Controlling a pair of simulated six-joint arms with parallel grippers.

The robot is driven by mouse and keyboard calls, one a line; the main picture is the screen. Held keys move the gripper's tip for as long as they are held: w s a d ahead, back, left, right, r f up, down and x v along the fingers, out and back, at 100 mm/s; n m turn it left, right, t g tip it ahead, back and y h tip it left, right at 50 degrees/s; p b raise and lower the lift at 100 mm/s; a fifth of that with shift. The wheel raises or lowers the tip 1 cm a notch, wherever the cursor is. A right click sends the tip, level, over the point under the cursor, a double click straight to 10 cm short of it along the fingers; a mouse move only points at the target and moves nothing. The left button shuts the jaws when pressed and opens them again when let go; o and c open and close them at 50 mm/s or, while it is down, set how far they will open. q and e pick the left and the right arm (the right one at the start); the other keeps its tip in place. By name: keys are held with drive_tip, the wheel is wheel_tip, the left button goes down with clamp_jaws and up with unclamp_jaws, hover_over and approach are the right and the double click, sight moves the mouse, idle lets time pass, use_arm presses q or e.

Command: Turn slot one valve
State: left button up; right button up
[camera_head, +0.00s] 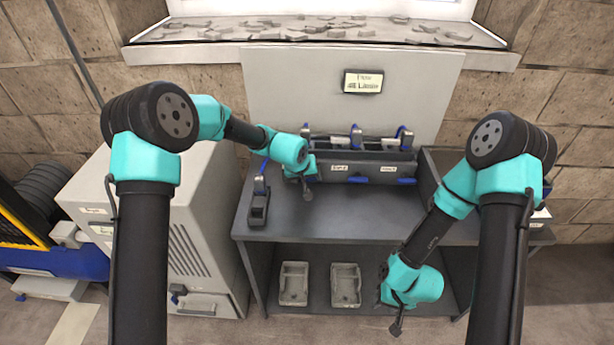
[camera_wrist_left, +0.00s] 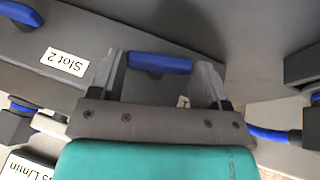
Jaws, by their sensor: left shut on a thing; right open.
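The slot rack (camera_head: 372,156) stands at the back of the grey bench, with labels reading Slot 2 and what looks like Slot 3. My left gripper (camera_head: 304,178) is at its left end and hides the first slot's front. In the left wrist view, a blue valve handle (camera_wrist_left: 160,62) lies between the fingers of my left gripper (camera_wrist_left: 158,80), which is shut on it end to end. The Slot 2 label (camera_wrist_left: 63,62) is beside it. My right gripper (camera_head: 389,308) is open and empty, low in front of the bench.
Other blue handles sit at the second slot (camera_head: 357,180) and third slot (camera_head: 405,181). A dark device (camera_head: 259,205) stands on the bench's left side. Two grey trays (camera_head: 294,284) (camera_head: 345,285) lie on the lower shelf. The bench top's middle is clear.

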use_arm(q)
drive_tip(key=o, duration=0.9)
drive_tip(key=shift+r, duration=0.1)
drive_tip(key=v, duration=1.7)
drive_tip(key=shift+s, duration=0.1)
